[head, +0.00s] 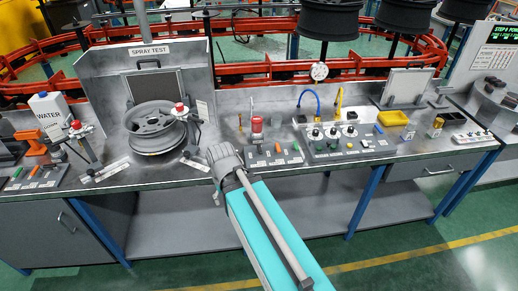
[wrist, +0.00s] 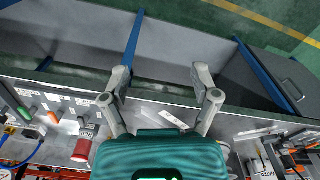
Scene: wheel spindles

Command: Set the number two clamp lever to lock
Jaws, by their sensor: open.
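Two upright clamp posts with red and white tops flank the spray test wheel (head: 154,128): a left clamp (head: 76,130) and a right clamp (head: 180,112). White labelled strips lie on the bench at their feet, a left strip (head: 103,171) and a right strip (head: 196,163). The numbers are too small to read, so I cannot tell which is number two or how its lever is set. My gripper (wrist: 161,74) is open and empty over the bench's front edge, its fingers apart.
A button panel (head: 274,156) with a red emergency button (head: 257,125) stands right of the wheel. A gauge panel with knobs (head: 345,140) is further right. A water jug (head: 48,113) stands at the left. The floor before the bench (head: 430,262) is clear.

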